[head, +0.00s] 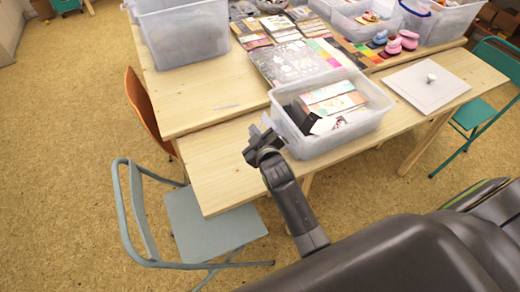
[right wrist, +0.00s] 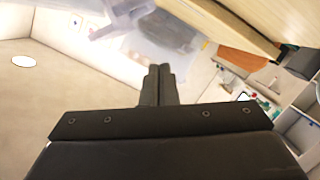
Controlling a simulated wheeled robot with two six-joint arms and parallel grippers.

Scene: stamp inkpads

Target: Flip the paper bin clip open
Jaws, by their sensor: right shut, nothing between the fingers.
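The paper bin (head: 338,140) is a clear plastic box near the front edge of the table, with no lid on it. It holds cards, papers and a dark item. A pale clip (head: 268,122) seems to stick out at its left end, but it is small and partly behind my gripper. My right gripper (head: 262,138) is at the bin's left front corner, close to the clip; I cannot tell if they touch. In the right wrist view its fingers (right wrist: 158,84) are shut and empty, with blurred clear plastic (right wrist: 165,30) beyond. My left gripper is not in view.
A white lid (head: 428,90) with a knob lies to the right of the bin. Books (head: 290,62), pink stamps (head: 402,40) and clear bins (head: 185,35) are behind. The table's left front is bare. A grey-blue chair (head: 212,225) stands in front.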

